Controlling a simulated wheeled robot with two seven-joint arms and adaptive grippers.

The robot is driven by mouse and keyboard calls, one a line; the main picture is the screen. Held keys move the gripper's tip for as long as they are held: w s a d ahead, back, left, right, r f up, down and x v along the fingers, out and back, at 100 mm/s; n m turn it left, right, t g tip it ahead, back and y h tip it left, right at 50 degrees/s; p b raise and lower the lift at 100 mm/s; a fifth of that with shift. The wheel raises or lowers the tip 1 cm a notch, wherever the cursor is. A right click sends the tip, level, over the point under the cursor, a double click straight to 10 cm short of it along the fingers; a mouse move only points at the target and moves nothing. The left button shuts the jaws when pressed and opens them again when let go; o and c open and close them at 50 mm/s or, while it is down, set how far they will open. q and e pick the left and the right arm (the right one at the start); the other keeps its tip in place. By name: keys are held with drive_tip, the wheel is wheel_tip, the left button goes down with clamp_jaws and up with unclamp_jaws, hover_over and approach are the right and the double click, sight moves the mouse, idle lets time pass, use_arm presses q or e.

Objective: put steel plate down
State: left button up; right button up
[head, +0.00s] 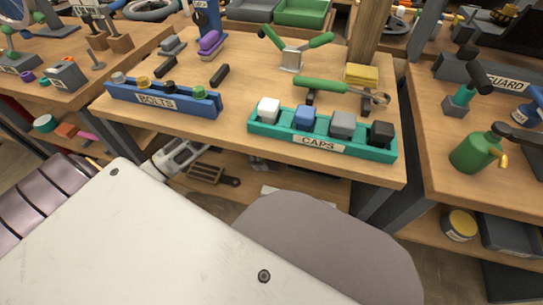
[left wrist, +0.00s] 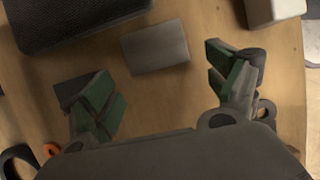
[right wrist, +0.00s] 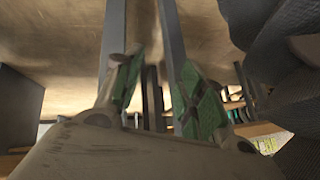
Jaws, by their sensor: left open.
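A flat grey rectangular steel plate (left wrist: 155,48) lies on a wooden surface in the left wrist view. My left gripper (left wrist: 165,90) is open, with its green-padded fingers wide apart, and the plate shows beyond and between them, touching neither finger. In the head view, my left gripper (head: 186,155) shows small and partly hidden by the front edge of the middle bench; I cannot make out the plate there. My right gripper (right wrist: 158,85) has its green-padded fingers apart with nothing held between them, facing metal posts below a wooden board.
A dark box (left wrist: 75,22) and a pale block (left wrist: 274,10) flank the plate. A green oil can (head: 474,152) stands on the right bench.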

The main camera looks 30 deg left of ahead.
use_arm(q)
drive_tip(key=a, duration=0.2)
drive_tip(key=s+a+p, duration=0.1)
drive_tip(key=a, duration=0.2)
drive_tip(key=s+a, duration=0.1)
drive_tip(key=a, duration=0.1)
drive_tip(key=shift+a+p, duration=0.3)
drive_tip(key=shift+a, duration=0.1)
drive_tip(key=shift+s+a, duration=0.1)
drive_tip(key=shift+a, duration=0.55)
use_arm(e)
drive_tip(key=r, duration=0.3)
drive_tip(key=shift+w+d+r, duration=0.1)
drive_tip(key=shift+w+d, duration=0.05)
drive_tip(key=shift+d, duration=0.1)
drive_tip(key=shift+f+g, duration=0.2)
drive_tip(key=shift+g, duration=0.1)
